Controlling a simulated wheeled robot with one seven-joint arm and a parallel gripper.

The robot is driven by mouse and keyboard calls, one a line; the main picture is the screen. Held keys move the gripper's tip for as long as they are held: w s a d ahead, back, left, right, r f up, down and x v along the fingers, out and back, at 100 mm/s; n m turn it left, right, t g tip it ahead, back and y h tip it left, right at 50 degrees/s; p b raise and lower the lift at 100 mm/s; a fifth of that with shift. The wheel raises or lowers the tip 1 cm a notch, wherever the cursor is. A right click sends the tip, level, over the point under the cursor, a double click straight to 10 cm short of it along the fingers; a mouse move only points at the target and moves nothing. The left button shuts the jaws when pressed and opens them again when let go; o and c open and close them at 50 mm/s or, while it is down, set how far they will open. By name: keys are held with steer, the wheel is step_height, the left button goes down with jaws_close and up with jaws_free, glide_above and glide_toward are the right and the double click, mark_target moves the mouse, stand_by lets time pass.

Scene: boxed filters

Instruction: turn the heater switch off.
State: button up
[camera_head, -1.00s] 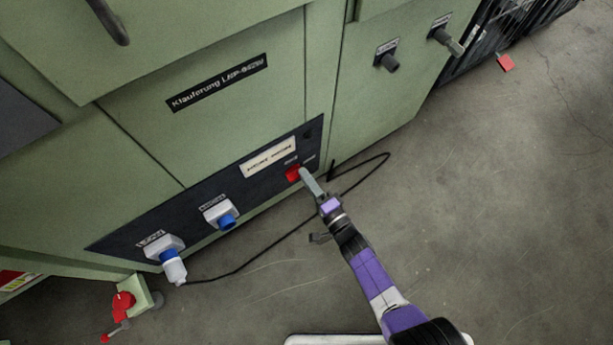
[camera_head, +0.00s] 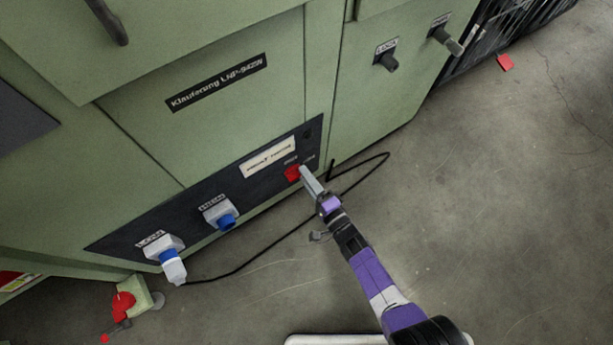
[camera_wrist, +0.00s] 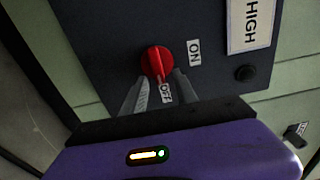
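The heater switch is a round red knob (camera_wrist: 156,61) on a dark panel, with an ON label (camera_wrist: 194,52) to its right and an OFF label (camera_wrist: 166,92) below it. Its narrow ridge appears to point down toward OFF. My gripper (camera_wrist: 160,80) is at the knob with its two fingers apart, one at the lower left and one at the lower right. A gap shows between them, with the OFF label in it; contact with the knob is unclear. In the head view, my gripper (camera_head: 306,176) reaches the red knob (camera_head: 292,173) from the lower right.
The dark panel (camera_head: 190,225) on the green cabinet (camera_head: 230,130) also has two blue-and-white sockets; a plug (camera_head: 173,268) is in the left one. A black cable (camera_head: 245,266) runs over the floor behind my arm.

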steer(key=shift+s, duration=0.1)
steer(key=p+v, duration=0.3)
steer(key=v, duration=0.4)
steer(key=shift+s+d, duration=0.25)
stand_by(0.4)
